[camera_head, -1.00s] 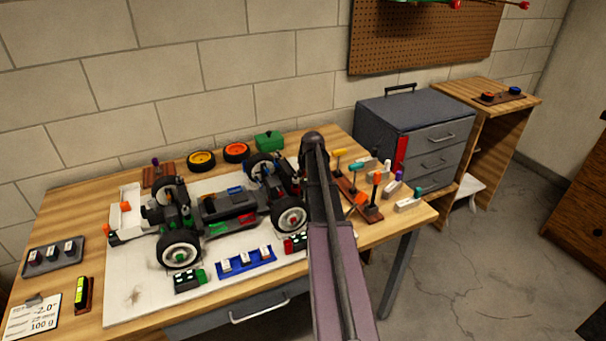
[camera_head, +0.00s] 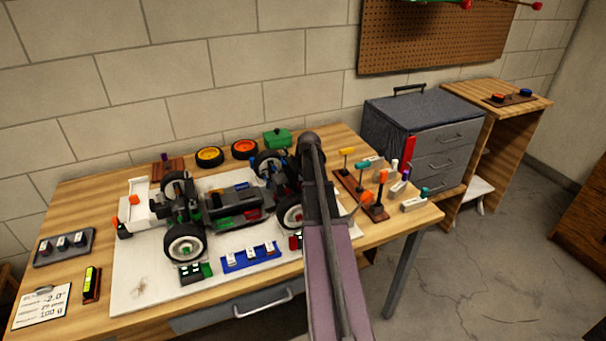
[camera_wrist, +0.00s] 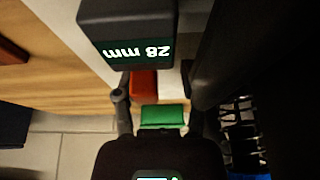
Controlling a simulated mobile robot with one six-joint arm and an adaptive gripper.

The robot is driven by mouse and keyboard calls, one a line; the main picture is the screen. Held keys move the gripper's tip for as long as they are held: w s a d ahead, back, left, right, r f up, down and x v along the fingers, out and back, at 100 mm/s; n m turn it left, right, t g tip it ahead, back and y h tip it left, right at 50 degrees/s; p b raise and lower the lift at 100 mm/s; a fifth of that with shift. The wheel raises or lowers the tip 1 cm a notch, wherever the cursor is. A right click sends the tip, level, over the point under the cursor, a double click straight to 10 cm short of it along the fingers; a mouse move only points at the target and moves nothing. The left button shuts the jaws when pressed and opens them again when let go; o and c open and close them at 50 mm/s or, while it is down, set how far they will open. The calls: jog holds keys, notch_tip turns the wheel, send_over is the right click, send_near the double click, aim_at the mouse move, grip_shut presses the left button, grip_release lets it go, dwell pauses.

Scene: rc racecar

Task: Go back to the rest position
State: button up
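In the head view the RC car (camera_head: 235,210) stands on a white board on the wooden workbench. My arm rises in front of its right end, and my gripper is hidden behind the arm there. In the wrist view my gripper (camera_wrist: 157,95) has its two dark fingers apart, and I see nothing held between them. A dark block with a "28 mm" display (camera_wrist: 128,45) is close by, at the top. A red-orange piece (camera_wrist: 144,84) and a green object (camera_wrist: 162,117) show through the gap. Black treaded rubber (camera_wrist: 240,130) is close on the right.
Small driver-like tools stand in a wooden rack (camera_head: 352,190) right of my arm. A grey drawer cabinet (camera_head: 425,130) stands behind them. A blue tray (camera_head: 248,258) and a black-and-green block (camera_head: 195,271) lie before the car. Open floor (camera_head: 490,260) is at the right.

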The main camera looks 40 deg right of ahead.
jog(key=shift+s+d, duration=0.1)
jog(key=shift+d, duration=0.1)
dwell(0.3)
jog(key=shift+r, duration=0.15)
